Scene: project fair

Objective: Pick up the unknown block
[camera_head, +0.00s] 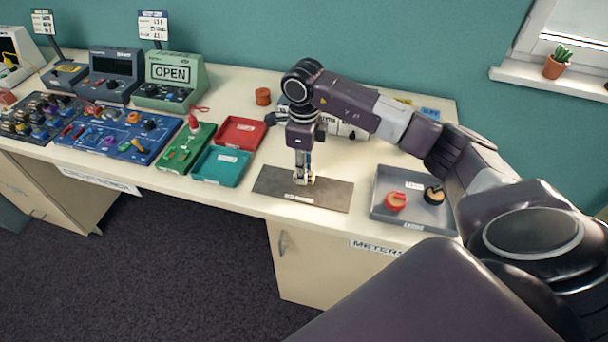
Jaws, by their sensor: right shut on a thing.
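My right gripper (302,178) points straight down over the dark mat (330,195) on the bench. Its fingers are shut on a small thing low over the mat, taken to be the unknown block. The fingers hide most of it, so its colour and shape cannot be told, nor whether it touches the mat. My left gripper is not in view.
To the right, a grey tray (432,220) holds a red piece (395,201) and a dark-topped piece (434,194). Left of the mat are a teal tray (221,167), a red tray (241,133) and a green board (186,147). An orange spool (263,96) stands behind.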

